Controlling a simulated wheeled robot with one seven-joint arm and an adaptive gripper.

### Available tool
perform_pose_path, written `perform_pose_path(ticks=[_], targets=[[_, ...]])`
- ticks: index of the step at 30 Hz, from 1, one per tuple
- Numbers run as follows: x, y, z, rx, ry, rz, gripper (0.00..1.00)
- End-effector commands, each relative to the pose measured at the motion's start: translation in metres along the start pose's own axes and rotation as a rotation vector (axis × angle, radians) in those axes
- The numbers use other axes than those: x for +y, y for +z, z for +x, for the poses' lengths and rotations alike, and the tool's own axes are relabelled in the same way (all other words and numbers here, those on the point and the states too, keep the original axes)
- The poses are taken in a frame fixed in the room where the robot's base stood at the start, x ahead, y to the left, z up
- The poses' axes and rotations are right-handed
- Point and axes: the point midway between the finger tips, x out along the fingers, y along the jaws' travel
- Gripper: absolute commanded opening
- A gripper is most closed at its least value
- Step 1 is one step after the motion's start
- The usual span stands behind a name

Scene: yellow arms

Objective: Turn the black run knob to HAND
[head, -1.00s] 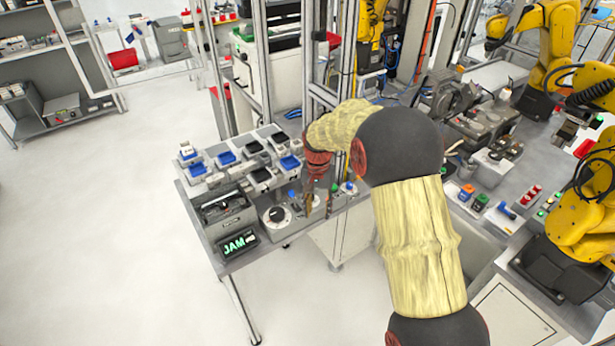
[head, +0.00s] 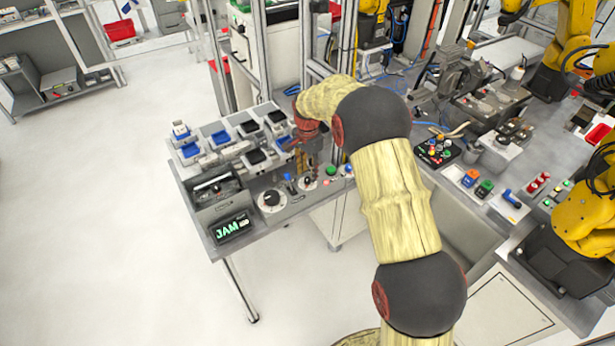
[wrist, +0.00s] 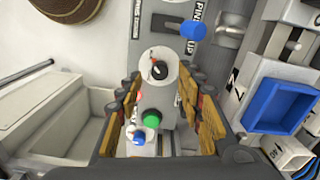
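The black run knob (wrist: 160,70) sits on a round pale plate in the wrist view. It lies between the tips of my gripper's fingers (wrist: 160,82), with a gap on both sides. My gripper is open and empty. In the head view my gripper (head: 309,164) points down over the table, just behind a small pale control with a dark knob (head: 307,183), which looks like the same one. I cannot read the marking the knob points to, nor judge the height gap.
A blue handle (wrist: 195,30) marked PINS UP stands close by. A green button (wrist: 152,120) and a blue button (wrist: 140,136) lie between the fingers lower down. Blue bins (wrist: 282,103) stand to the right. In the head view are a large dial (head: 271,198) and a JAM display (head: 232,228).

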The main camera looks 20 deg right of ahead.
Motion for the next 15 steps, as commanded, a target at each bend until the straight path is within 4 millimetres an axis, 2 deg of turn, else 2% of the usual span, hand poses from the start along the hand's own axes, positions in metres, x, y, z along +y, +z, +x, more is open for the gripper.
perform_pose_path(ticks=[1, 6, 15], targets=[[0.000, 0.000, 0.008, 0.000, 0.001, 0.000, 0.37], [0.000, 0.000, 0.023, 0.000, 0.000, -0.001, 0.37], [0.000, 0.000, 0.026, 0.001, -0.001, -0.001, 0.37]])
